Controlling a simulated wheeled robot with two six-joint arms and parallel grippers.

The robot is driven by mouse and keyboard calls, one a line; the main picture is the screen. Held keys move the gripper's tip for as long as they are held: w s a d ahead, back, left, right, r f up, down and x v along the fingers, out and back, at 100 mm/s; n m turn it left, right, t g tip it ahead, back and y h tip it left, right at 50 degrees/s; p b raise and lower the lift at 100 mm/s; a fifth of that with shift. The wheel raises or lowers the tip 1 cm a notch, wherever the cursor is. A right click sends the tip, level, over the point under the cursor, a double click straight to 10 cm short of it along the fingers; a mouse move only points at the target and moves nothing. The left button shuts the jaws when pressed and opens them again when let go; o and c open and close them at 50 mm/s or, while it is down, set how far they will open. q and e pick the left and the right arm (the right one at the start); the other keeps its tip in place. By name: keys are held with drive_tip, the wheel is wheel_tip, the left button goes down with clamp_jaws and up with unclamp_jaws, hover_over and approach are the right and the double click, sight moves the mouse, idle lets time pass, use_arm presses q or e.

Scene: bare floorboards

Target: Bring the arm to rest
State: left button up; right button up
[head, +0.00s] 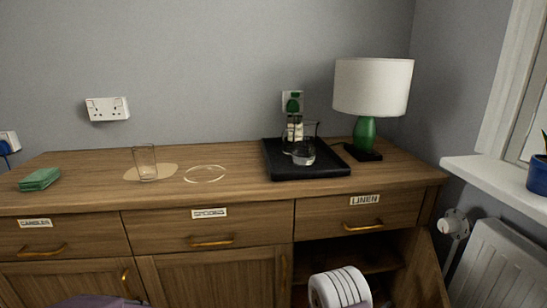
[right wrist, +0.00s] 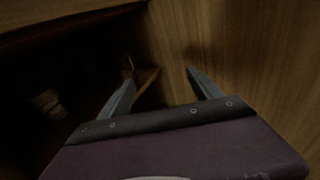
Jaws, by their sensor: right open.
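My right gripper (right wrist: 160,85) is open and empty in the right wrist view, its two fingers well apart. It is low at the open cupboard under the linen drawer, with dark cupboard space to its left and a wood panel (right wrist: 245,55) to its right. In the head view a white, ringed part of my right arm (head: 340,288) rises at the bottom edge in front of that cupboard; the fingers are hidden there. My left gripper cannot be made out; only a purple edge shows at the bottom left.
An open cupboard door (head: 425,270) stands right of my arm, near the radiator (head: 497,268).

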drive_tip(key=s+d+r+m+g+p, duration=0.1)
drive_tip(key=s+d+m+g, duration=0.25)
drive_tip(key=s, duration=0.25)
drive_tip(key=s+d+r+m+g, duration=0.2)
drive_tip(key=s+m+g, duration=0.2)
drive_tip(key=s+g, duration=0.15)
drive_tip(key=s+a+m+g+y+p, duration=0.2)
drive_tip(key=s+a+m+g+y, duration=0.2)
drive_tip(key=s+a+m+y, duration=0.75)
drive_tip(key=a+r+m+t+y+p, duration=0.2)
drive_tip(key=a+r+m+t+p, duration=0.1)
drive_tip(key=a+r+m+t, duration=0.25)
wheel_tip(320, 180, up, 36)
drive_tip(key=g+p, duration=0.1)
drive_tip(key=p, duration=3.5)
drive_tip(key=shift+m+g, duration=0.35)
